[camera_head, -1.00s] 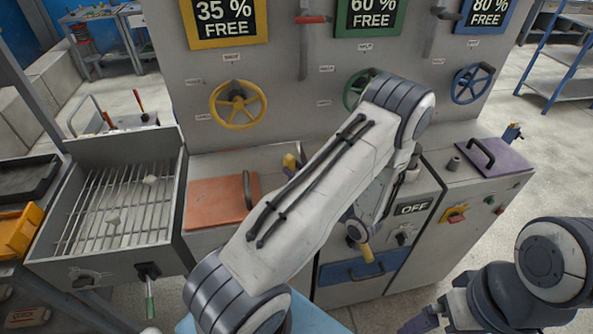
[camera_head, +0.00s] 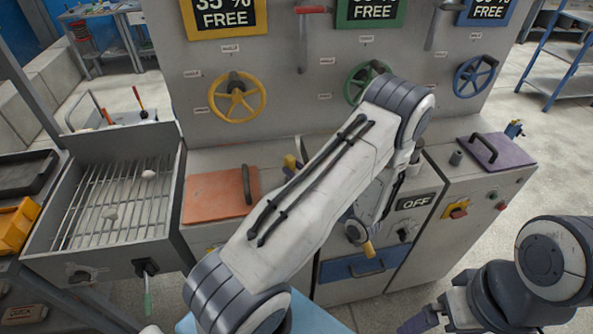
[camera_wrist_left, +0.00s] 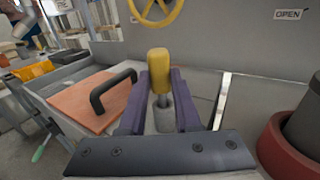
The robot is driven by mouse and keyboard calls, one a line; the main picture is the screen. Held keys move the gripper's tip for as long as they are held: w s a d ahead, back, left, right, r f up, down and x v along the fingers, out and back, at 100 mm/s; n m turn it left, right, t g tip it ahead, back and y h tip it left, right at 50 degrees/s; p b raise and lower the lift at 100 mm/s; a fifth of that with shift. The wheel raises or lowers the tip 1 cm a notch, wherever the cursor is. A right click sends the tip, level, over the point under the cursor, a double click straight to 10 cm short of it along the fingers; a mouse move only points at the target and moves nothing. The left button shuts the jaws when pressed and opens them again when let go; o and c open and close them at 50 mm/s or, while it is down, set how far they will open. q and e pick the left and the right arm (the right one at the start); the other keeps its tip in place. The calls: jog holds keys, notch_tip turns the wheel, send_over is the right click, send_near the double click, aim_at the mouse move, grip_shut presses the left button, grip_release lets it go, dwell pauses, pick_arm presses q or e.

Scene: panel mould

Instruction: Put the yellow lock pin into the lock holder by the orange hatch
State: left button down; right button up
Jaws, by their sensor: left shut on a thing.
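The yellow lock pin (camera_wrist_left: 161,68) is upright between the purple fingers of my left gripper (camera_wrist_left: 161,92), which is shut on it. Its metal shaft points down at a grey cylindrical holder (camera_wrist_left: 164,118); I cannot tell how deep the shaft sits. The orange hatch (camera_wrist_left: 95,101) with its black handle lies just left of the gripper. In the head view the pin's yellow top (camera_head: 290,162) shows right of the orange hatch (camera_head: 212,196); my left forearm hides the holder and most of the gripper. My right gripper (camera_head: 425,322) is low at the right, partly cut off, apart from the panel.
A grill tray (camera_head: 115,205) stands left of the hatch. A yellow wheel (camera_head: 237,98) is on the panel behind it. In the wrist view a red round part (camera_wrist_left: 285,150) is close at right.

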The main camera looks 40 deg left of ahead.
pick_arm(q)
jog(key=shift+f+b, duration=0.85)
jog(key=shift+f, duration=0.3)
jog(key=c, duration=0.5)
grip_release()
jog(key=shift+d, duration=0.15)
jog(key=shift+d, duration=0.35)
jog(key=d+b, duration=0.1)
jog(key=d, duration=0.2)
jog(key=s+d+b, duration=0.1)
jog(key=d, duration=0.2)
jog(key=s+d+b, duration=0.1)
jog(key=d, duration=0.2)
jog(key=shift+d, duration=0.2)
